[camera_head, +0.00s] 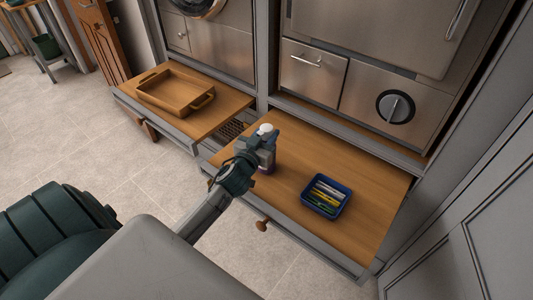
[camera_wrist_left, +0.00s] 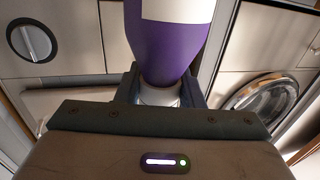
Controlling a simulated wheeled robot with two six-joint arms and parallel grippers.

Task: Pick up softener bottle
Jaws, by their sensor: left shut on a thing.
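The softener bottle (camera_head: 265,129) has a white cap and a purple body with a white label. In the head view it is upright near the left edge of the right pull-out board, with its lower body partly hidden behind my gripper. I cannot tell whether its base touches the board. My left gripper (camera_head: 266,145) is shut on the bottle just below the cap. In the left wrist view the purple body (camera_wrist_left: 170,45) extends from between the fingers (camera_wrist_left: 162,92), which close around the pale neck. My right gripper is not in view.
A blue basket (camera_head: 326,196) with several coloured items sits on the right wooden board (camera_head: 365,185). A wooden tray (camera_head: 175,92) sits on the left board (camera_head: 228,100). Steel appliance fronts stand behind. The board's middle, between bottle and basket, is clear.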

